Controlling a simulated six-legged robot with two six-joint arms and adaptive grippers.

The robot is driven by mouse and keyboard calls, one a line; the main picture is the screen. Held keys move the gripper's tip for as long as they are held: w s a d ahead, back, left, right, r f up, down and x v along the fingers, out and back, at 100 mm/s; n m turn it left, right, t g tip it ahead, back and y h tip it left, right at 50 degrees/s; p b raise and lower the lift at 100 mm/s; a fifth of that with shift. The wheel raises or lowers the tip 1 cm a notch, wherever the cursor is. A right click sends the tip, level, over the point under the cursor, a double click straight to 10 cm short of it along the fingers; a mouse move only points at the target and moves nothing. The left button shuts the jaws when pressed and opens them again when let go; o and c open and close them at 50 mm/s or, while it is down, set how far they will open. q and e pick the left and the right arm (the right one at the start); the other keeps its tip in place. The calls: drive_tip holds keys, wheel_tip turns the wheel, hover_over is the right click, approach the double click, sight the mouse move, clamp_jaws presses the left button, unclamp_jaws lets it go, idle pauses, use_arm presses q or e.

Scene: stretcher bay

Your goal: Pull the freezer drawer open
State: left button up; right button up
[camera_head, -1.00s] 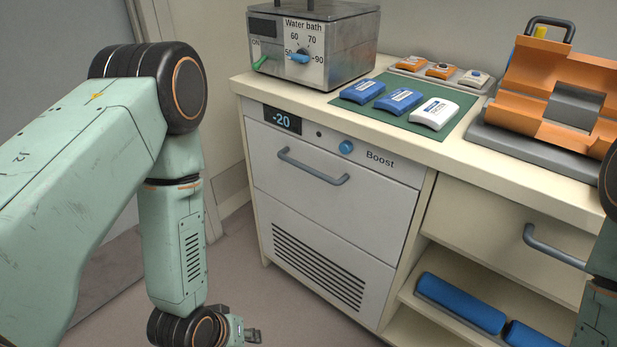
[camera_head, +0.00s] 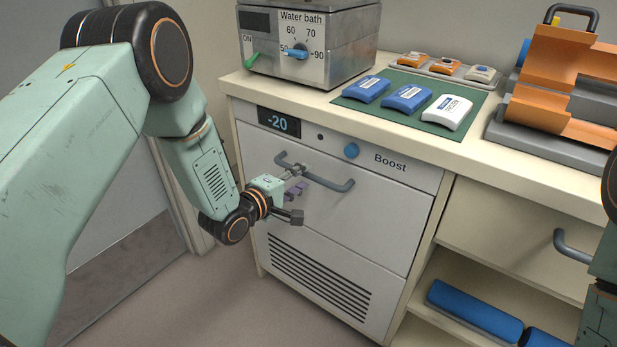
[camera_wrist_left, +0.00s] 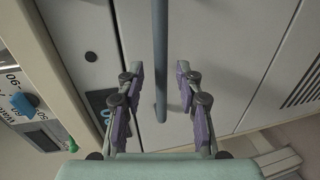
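The freezer drawer (camera_head: 370,212) is a pale grey front under the counter, and it looks closed. Its grey bar handle (camera_head: 333,186) runs across the upper part of the front. My left gripper (camera_head: 297,187) is at the left part of the handle in the head view. In the left wrist view the handle (camera_wrist_left: 160,50) runs between the two open fingers of my left gripper (camera_wrist_left: 160,108), with a gap on both sides. My right gripper is not in view; only part of my right arm shows at the right edge.
Above the drawer are a -20 display (camera_head: 279,122) and a blue Boost knob (camera_head: 351,151). The water bath (camera_head: 309,45) and a green mat (camera_head: 408,125) with packs stand on the counter. Another drawer handle (camera_head: 575,248) is at the right. The floor before the freezer is clear.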

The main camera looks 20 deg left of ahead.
sight(305, 176)
use_arm(q)
drive_tip(key=shift+b+x, duration=0.3)
drive_tip(key=shift+x, duration=0.85)
drive_tip(key=shift+w+d+f, duration=0.15)
drive_tip(key=shift+w+d, duration=0.05)
drive_tip(key=shift+w, duration=0.35)
drive_tip(key=shift+a, duration=0.1)
drive_tip(key=shift+c, duration=0.5)
clamp_jaws()
